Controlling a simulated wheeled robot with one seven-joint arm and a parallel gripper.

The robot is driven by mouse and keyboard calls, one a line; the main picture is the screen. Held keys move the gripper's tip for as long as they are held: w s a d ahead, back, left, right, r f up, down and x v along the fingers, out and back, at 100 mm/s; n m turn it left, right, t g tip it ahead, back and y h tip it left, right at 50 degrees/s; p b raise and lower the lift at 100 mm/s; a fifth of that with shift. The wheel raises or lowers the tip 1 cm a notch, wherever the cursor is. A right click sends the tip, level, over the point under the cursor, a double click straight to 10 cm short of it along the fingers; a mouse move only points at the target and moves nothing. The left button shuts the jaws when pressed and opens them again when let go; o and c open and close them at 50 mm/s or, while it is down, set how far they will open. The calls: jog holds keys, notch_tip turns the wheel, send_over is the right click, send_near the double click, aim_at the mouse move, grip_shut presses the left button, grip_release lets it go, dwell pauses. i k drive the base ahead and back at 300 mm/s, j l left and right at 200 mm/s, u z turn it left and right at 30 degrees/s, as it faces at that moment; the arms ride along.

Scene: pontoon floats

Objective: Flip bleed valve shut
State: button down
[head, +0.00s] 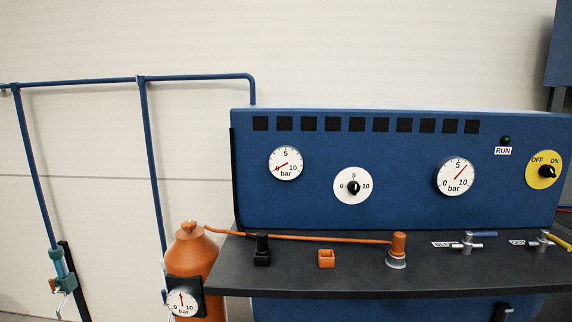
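A small grey metal valve (467,243) with a blue lever (484,235) stands on the dark shelf of the blue panel, right of centre. The small white label (442,244) at its left seems to start with "BL", but it is too small to read surely. The blue lever points to the right. A second grey valve (541,241) with a yellow lever (558,241) stands to its right; that lever points right and toward the front. Its label (517,242) is not legible. My gripper is not in view.
The dark shelf (330,275) also bears an orange cap fitting (398,245) with a hose, an orange block (326,258) and a black fitting (262,250). An orange bottle (190,250) with a gauge (182,302) stands left. Gauges and dials sit on the blue panel (400,150).

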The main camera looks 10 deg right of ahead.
aim_at(468, 235)
jog(key=i+z, duration=0.2)
jog(key=z, duration=0.15)
jog(key=i+z, duration=0.2)
jog(key=z, duration=0.15)
jog(key=i+j+z, duration=0.1)
jog(key=z, duration=0.3)
jog(key=i, duration=0.1)
